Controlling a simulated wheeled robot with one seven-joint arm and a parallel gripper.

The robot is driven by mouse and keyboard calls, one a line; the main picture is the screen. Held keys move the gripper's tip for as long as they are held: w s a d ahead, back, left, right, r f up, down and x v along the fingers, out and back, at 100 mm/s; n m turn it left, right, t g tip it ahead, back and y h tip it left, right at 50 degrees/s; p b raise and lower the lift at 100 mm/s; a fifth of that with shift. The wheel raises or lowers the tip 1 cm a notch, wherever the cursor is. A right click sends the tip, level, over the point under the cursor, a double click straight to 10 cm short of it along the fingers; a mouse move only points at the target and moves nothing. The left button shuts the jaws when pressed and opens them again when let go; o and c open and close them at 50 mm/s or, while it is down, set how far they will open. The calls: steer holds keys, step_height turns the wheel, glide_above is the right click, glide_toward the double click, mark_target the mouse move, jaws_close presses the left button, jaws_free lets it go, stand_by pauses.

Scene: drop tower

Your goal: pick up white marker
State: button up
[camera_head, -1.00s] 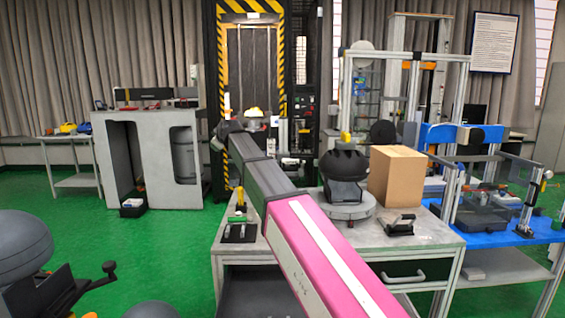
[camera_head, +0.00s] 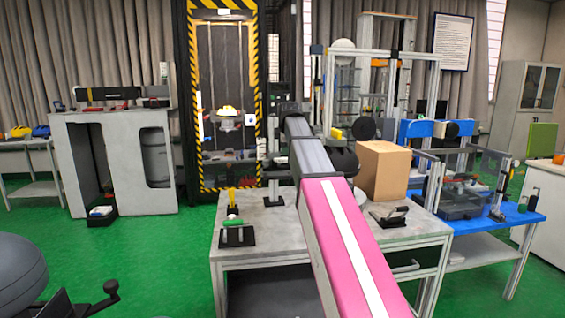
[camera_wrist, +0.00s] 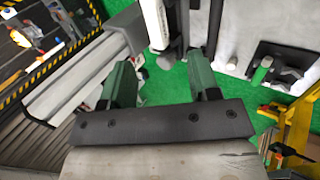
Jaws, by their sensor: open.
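A white upright cylinder, which looks like the white marker, shows in the wrist view (camera_wrist: 154,24) at the top, beside a dark grey post. It lies beyond the fingertips, roughly in line with the gap between them, and nothing touches it. In the head view a slim white piece (camera_head: 261,146) beside the grey stand (camera_head: 275,160) may be the same thing; it is too small to be sure. My gripper (camera_wrist: 160,80) is open and empty, its two green-grey fingers spread apart. In the head view my arm's far end hides it.
The grey table (camera_head: 285,228) bears a cardboard box (camera_head: 383,170), a black clamp (camera_head: 388,216) and a black plate with a green cylinder (camera_head: 233,223). The striped drop tower (camera_head: 250,90) stands behind. A blue table (camera_head: 470,230) is at right.

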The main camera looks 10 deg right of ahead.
mark_target(282, 159)
steer(key=x, duration=0.9)
steer(key=shift+w+r, duration=0.15)
steer(key=shift+w, duration=0.05)
steer(key=c, duration=0.9)
